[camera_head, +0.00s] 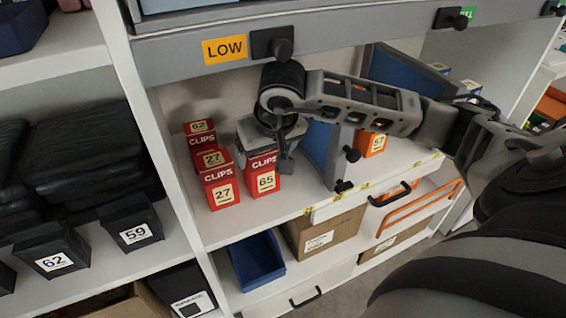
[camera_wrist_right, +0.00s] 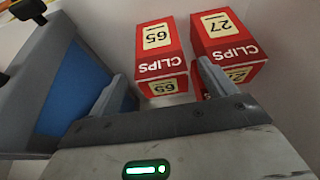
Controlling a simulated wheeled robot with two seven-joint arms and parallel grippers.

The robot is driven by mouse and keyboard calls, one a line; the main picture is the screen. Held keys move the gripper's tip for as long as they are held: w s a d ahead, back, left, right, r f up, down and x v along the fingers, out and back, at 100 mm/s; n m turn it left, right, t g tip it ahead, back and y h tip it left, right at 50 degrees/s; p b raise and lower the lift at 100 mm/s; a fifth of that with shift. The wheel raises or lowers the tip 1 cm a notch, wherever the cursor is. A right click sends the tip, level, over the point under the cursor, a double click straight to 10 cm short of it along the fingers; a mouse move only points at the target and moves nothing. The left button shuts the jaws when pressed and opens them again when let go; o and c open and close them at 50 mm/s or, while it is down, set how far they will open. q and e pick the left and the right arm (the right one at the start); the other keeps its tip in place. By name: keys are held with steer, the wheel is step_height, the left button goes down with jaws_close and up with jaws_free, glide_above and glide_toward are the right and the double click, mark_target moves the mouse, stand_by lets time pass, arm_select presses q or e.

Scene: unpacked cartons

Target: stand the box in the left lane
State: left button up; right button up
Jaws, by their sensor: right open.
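My right gripper (camera_head: 268,152) reaches in from the right over the middle shelf, fingers pointing down and away. In the right wrist view its jaws (camera_wrist_right: 164,88) are open, with a red CLIPS box marked 65 (camera_wrist_right: 160,46) upright ahead between the finger lines; I cannot tell whether they touch it. The 65 box (camera_head: 265,180) stands in the lane left of the blue divider (camera_head: 322,150). My left gripper is not in view.
An orange box (camera_head: 372,143) stands right of the divider. Below are a blue bin (camera_head: 257,262) and a carton (camera_head: 322,238). The left rack holds black boxes marked 59 (camera_head: 136,233) and 62 (camera_head: 55,262).

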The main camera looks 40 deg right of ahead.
steer(key=s+a, duration=0.2)
steer(key=s, duration=0.6)
steer(key=s+a+f+m+g+y, duration=0.1)
steer(key=s+a+m+g+y, duration=0.2)
steer(key=a, duration=0.4)
steer(key=s+a+f+g+y, duration=0.1)
steer(key=s+a+f+y, duration=0.15)
steer(key=a+y, duration=0.35)
steer(key=s+a+r+m+g+y, duration=0.1)
steer(key=s+a+r+m+y, duration=0.25)
steer(key=a, duration=0.35)
steer(key=w+a+r+m+t+y, duration=0.1)
steer(key=a+r+m+t+y, duration=0.3)
steer(key=r+m+y, duration=0.85)
steer(key=w+d+f+m+t+h, duration=0.4)
steer(key=w+f+m+t+h, duration=0.25)
steer(key=m, duration=1.15)
steer(key=w+d+f+m+t+h, duration=0.4)
steer(key=m+t+h, duration=0.5)
steer(key=m, duration=0.9)
steer(key=s+d+f+m+g+h, duration=0.1)
steer(key=s+f+m+g+h, duration=0.1)
steer(key=f+m, duration=0.4)
steer(key=s+d+f+m+g+h, duration=0.1)
steer(key=s+f+m+g+h, duration=0.1)
steer(key=s+f+m+g, duration=0.3)
step_height(320, 180, down, 5)
steer(key=shift+s+d+r+m+b, duration=0.1)
steer(key=shift+s+d+m+b, duration=0.2)
steer(key=shift+s+m+b, duration=0.35)
